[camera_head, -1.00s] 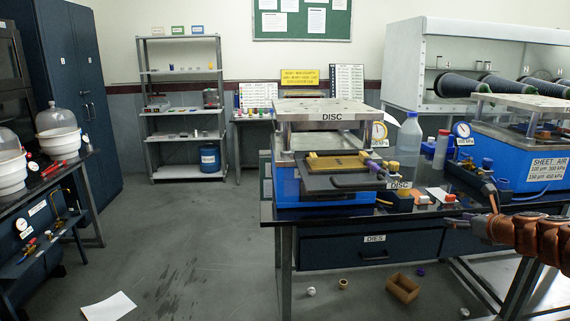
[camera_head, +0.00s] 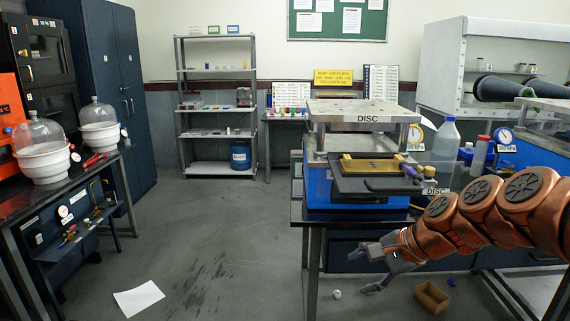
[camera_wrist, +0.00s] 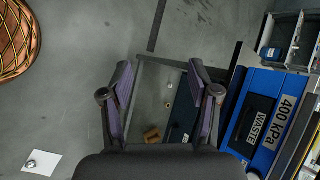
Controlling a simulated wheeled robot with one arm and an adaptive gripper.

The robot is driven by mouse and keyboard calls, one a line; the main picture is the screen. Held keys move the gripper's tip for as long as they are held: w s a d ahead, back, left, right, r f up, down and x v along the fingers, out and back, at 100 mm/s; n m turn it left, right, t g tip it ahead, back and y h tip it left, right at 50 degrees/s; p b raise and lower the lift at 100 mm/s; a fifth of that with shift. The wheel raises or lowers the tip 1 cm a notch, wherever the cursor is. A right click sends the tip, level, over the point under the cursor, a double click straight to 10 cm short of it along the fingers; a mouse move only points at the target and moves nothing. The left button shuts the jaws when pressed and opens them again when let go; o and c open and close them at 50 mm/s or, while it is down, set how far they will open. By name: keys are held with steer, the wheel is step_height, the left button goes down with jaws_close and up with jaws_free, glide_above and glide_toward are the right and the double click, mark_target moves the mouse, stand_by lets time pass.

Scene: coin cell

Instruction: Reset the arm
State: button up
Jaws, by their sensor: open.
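My orange arm reaches in from the right in the head view. My gripper (camera_head: 368,269) is at its end, in front of the bench and below the bench top. Its fingers are apart with nothing between them. In the wrist view my gripper (camera_wrist: 160,95) also shows open and empty, with grey floor and part of the bench frame beyond the fingers.
A small brown box (camera_head: 432,297) and a white cap (camera_head: 337,294) lie on the floor. A paper sheet (camera_head: 139,298) lies at lower left. Glass jars (camera_head: 40,130) stand on the left bench. The middle floor is clear.

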steer(key=s+a+f+n+g+h, duration=0.2)
steer(key=s+f+n, duration=0.15)
steer(key=s, duration=0.45)
steer(key=s+a+f+n+g+h, duration=0.15)
steer(key=s+n, duration=0.25)
steer(key=s, duration=0.4)
steer(key=s+d+f+n+g+h, duration=0.1)
steer(key=s+d+f+n+g, duration=0.15)
steer(key=s, duration=0.45)
steer(key=s+d+f+n+g+h, duration=0.1)
steer(key=s+d+f+n+h, duration=0.15)
steer(key=s, duration=0.45)
step_height(320, 180, up, 10)
steer(key=p, duration=0.9)
steer(key=shift+d+f+y, duration=0.15)
steer(key=shift+f+y, duration=0.1)
steer(key=shift+y, duration=0.05)
steer(key=shift+s, duration=0.1)
